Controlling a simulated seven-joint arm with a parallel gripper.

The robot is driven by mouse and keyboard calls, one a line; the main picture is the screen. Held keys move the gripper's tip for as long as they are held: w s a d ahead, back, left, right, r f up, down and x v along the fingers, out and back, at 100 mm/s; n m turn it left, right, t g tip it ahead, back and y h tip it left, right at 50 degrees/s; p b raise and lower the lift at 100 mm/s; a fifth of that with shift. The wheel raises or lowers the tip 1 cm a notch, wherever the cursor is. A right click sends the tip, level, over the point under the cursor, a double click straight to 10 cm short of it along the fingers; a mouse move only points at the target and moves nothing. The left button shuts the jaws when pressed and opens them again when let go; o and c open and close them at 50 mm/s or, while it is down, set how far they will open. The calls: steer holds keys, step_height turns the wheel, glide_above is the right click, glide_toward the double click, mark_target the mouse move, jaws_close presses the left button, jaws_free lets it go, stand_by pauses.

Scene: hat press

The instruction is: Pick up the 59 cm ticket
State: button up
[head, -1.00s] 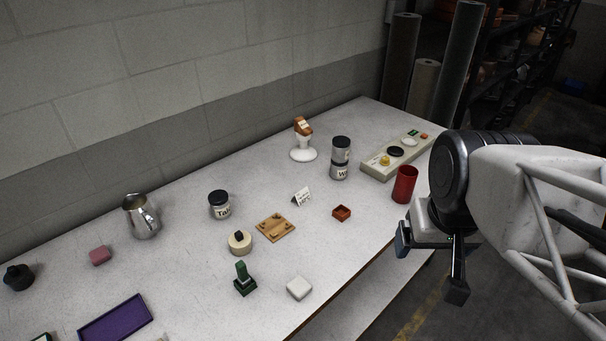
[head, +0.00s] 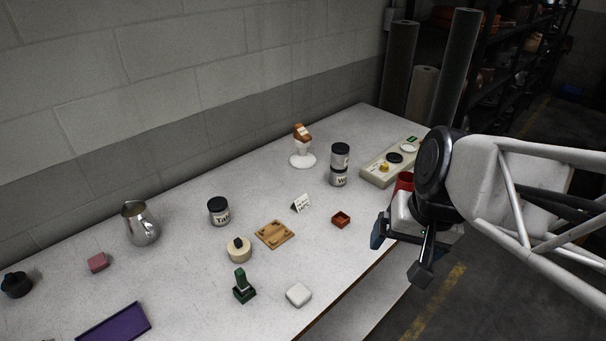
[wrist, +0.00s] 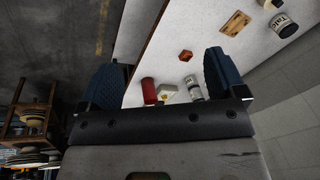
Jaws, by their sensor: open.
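A small white folded card (head: 300,203) with dark print stands on the table in the middle of the head view; the print is too small to read. A brown block with a pale label (head: 302,131) sits on a white stand further back; its label is not legible either. I cannot tell which, if either, is the 59 cm ticket. My gripper (head: 399,251) is open and empty, to the right of the card near the table's front edge. Its two fingers stand wide apart in the wrist view (wrist: 163,80), with nothing held between them.
A red cup (head: 404,181) is partly hidden behind my gripper. A wall bounds the back.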

steer(key=w+a+f+m+t+y, duration=0.1)
steer(key=w+a+f+m+y, duration=0.3)
steer(key=w+a+m, duration=0.45)
steer(key=w+a+f+m+y, duration=0.3)
steer(key=w+a+f+y, duration=0.15)
steer(key=w, duration=0.65)
steer(key=m+t, duration=0.6)
steer(key=m, duration=0.7)
glide_toward(301, 199)
steer(key=a, duration=0.1)
steer(key=w+a, duration=0.1)
steer(key=shift+w+a+n, duration=0.25)
steer(key=shift+w+a, duration=0.05)
steer(key=shift+w+d+f, duration=0.1)
steer(key=shift+w+f, duration=0.15)
steer(key=shift+f, duration=0.2)
steer(key=shift+w, duration=0.1)
steer(key=shift+x, duration=1.25)
steer(key=shift+f, duration=0.1)
